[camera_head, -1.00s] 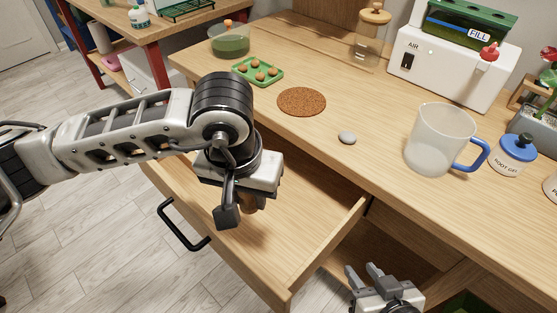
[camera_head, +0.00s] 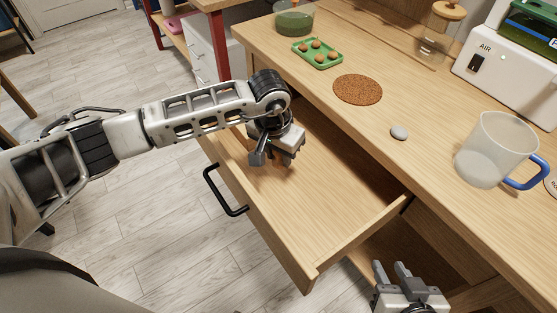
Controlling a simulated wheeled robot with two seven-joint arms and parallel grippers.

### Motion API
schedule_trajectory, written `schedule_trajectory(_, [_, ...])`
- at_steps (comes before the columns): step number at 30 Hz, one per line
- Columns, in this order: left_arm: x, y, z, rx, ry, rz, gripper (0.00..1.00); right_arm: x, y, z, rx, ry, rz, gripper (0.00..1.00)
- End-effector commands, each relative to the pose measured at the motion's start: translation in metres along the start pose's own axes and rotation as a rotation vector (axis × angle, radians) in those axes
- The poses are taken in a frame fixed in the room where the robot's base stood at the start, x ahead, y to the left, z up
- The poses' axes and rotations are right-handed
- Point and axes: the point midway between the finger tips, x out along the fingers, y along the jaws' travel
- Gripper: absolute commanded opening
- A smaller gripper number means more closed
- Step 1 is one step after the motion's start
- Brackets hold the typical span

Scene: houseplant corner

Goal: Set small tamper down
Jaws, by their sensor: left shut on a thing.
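My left gripper (camera_head: 272,158) is at the far left part of the open drawer (camera_head: 315,205), close above its floor or at it. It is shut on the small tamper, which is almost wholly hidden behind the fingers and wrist. I cannot tell whether the tamper touches the drawer floor. My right gripper (camera_head: 391,270) is at the bottom of the view, its two fingers apart with nothing between them.
The drawer has a black handle (camera_head: 222,192) and is otherwise bare. On the desk are a cork mat (camera_head: 358,89), a grey pebble (camera_head: 399,132), a clear jug (camera_head: 490,150) with a blue handle, a green tray (camera_head: 299,57) of brown balls, and a white AIR machine (camera_head: 500,75).

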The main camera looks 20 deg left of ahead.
Motion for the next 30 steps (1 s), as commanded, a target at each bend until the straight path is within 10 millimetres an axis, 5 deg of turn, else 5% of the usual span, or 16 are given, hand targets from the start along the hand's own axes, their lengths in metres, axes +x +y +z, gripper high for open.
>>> schedule_trajectory(6, [0.029,-0.001,0.004,-0.002,-0.004,0.002,0.07,-0.003,0.000,-0.004,-0.007,-0.002,0.003,0.32])
schedule_trajectory(19, [0.038,-0.001,0.004,0.000,0.000,0.000,0.07,0.002,0.001,0.005,-0.006,-0.011,0.002,0.32])
schedule_trajectory(20, [0.037,-0.001,0.004,0.000,0.000,0.000,0.35,0.001,0.001,0.003,-0.005,-0.009,0.001,0.32])
schedule_trajectory(22, [0.036,-0.001,0.004,-0.001,-0.001,0.001,0.51,0.000,0.001,0.001,-0.006,-0.006,0.001,0.32])
schedule_trajectory(30, [0.035,-0.001,0.004,-0.001,-0.001,0.000,0.51,-0.002,0.000,-0.006,-0.006,0.007,0.001,0.32])
